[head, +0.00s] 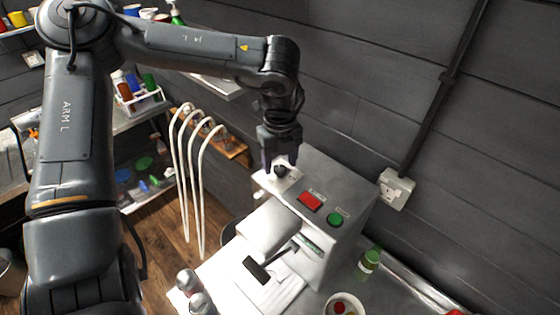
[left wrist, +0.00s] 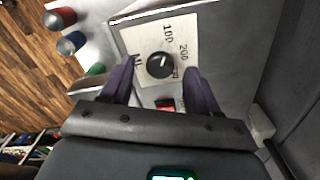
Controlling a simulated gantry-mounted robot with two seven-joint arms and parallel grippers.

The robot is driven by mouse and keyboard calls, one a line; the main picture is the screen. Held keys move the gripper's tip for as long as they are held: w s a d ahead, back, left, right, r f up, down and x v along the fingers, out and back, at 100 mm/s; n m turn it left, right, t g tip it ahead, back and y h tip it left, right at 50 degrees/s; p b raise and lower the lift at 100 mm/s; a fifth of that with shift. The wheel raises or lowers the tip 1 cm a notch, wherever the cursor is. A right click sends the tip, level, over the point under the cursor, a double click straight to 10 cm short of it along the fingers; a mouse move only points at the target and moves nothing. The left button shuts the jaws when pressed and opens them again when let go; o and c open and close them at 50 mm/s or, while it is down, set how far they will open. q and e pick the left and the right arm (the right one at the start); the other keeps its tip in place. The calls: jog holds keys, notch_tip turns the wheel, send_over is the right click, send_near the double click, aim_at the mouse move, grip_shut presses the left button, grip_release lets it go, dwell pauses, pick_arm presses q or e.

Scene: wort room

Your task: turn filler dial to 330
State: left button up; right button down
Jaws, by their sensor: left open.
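The filler machine (head: 325,185) is a pale box with a slanted panel. Its dial (head: 281,171) is a small black knob at the panel's left end. In the left wrist view the dial (left wrist: 160,66) sits on a white plate printed ML, 100 and 200; other marks by the right finger are partly hidden. A small pale mark on the knob points roughly toward the top of the picture. My left gripper (head: 281,160) is open directly over the dial, one finger on either side. I cannot tell whether the fingers touch it. My right gripper is not in view.
A red button (head: 310,201) and a green button (head: 335,219) sit beside the dial on the same panel. Cans (head: 188,282) stand at the counter's front left. A green bottle (head: 368,262) and a bowl (head: 344,304) are at the right. White curved pipes (head: 190,170) rise at the left.

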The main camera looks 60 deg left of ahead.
pick_arm(q)
jog(key=shift+f, duration=0.7)
jog(key=shift+c, duration=0.2)
jog(key=c, duration=1)
